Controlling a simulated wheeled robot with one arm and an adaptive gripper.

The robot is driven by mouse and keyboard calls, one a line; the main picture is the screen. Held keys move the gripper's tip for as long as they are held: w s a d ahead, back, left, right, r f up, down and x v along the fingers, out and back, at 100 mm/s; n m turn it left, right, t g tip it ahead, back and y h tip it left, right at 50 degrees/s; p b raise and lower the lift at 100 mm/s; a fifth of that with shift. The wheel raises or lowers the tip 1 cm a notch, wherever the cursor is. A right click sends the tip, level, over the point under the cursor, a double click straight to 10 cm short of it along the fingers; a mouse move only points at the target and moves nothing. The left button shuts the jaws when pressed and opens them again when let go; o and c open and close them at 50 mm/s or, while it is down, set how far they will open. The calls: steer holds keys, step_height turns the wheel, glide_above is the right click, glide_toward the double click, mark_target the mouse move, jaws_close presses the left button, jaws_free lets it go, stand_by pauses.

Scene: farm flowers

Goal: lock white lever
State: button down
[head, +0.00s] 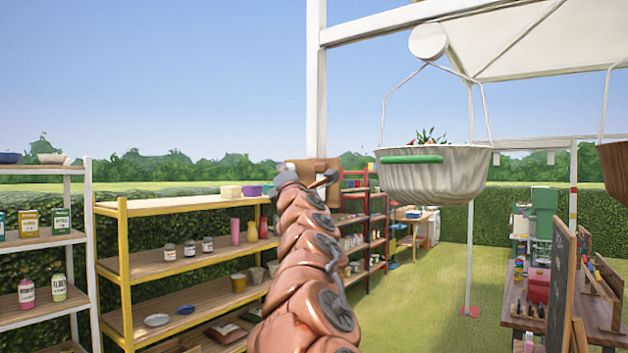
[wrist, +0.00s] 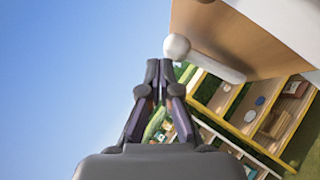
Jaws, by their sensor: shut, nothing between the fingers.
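The white lever (wrist: 215,64) shows in the wrist view, a pale rod with a round knob at its left end. It lies slanted against a brown and white panel (wrist: 245,40). My gripper (wrist: 160,70) is shut and empty, pointing up in that view. Its fingertips are just below and left of the knob; I cannot tell whether they touch it. In the head view, a tan panel (head: 318,168) stands behind the end of my arm, which partly hides it. The lever cannot be clearly made out there.
A yellow shelf (head: 170,207) with pots and jars stands left of my arm. A white shelf (head: 40,240) is at the far left. A white hanging planter (head: 440,180) hangs to the right. Open grass lies below it, and a workbench (head: 512,300) stands further right.

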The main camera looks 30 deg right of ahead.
steer(key=s+a+b, duration=0.3)
steer(key=s+a, duration=0.4)
steer(key=s, duration=0.4)
steer(key=shift+a, duration=0.15)
stand_by(0.3)
steer(key=shift+s, duration=0.1)
stand_by(0.3)
